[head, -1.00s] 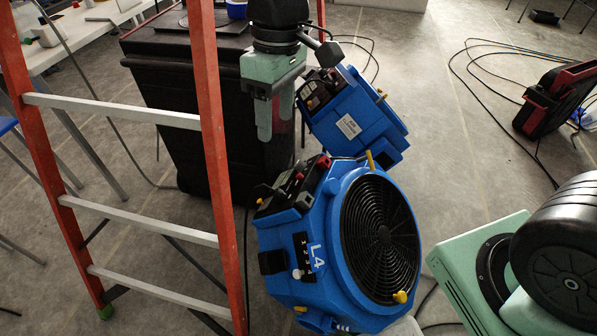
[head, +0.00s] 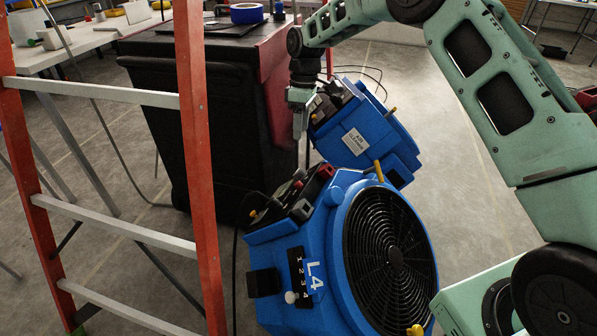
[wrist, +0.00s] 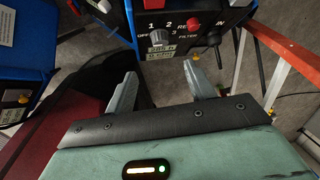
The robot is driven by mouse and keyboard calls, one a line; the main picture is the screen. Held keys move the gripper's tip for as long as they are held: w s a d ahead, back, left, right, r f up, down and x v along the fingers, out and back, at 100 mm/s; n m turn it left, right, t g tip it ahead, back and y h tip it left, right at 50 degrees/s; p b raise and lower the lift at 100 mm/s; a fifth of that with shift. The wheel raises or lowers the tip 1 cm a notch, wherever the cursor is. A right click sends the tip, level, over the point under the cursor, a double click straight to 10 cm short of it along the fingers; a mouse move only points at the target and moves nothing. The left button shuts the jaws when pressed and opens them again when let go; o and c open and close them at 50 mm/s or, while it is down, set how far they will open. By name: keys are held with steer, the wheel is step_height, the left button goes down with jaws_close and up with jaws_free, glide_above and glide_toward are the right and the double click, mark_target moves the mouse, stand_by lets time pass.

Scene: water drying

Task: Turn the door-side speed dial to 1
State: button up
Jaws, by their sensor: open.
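In the head view my gripper (head: 299,120) points down beside the rear blue air cleaner (head: 365,140), behind the front blue unit marked L4 (head: 270,245). The front unit's control panel (head: 295,195) faces up; its dial is too small to make out there.
A red reset button (wrist: 193,25) sits right of the dial. An orange ladder (head: 195,150) stands at the left, close to the front unit. Cables lie on the floor. Open floor (head: 460,190) shows at the right.

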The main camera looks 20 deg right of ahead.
mark_target(298, 171)
steer(key=f, duration=0.4)
steer(key=s+a+f+b, duration=0.1)
steer(key=f, duration=0.4)
steer(key=s+f+b, duration=0.1)
steer(key=f, duration=0.3)
steer(key=shift+s+a+f, duration=0.1)
steer(key=shift+a+f, duration=0.15)
steer(key=c, duration=1)
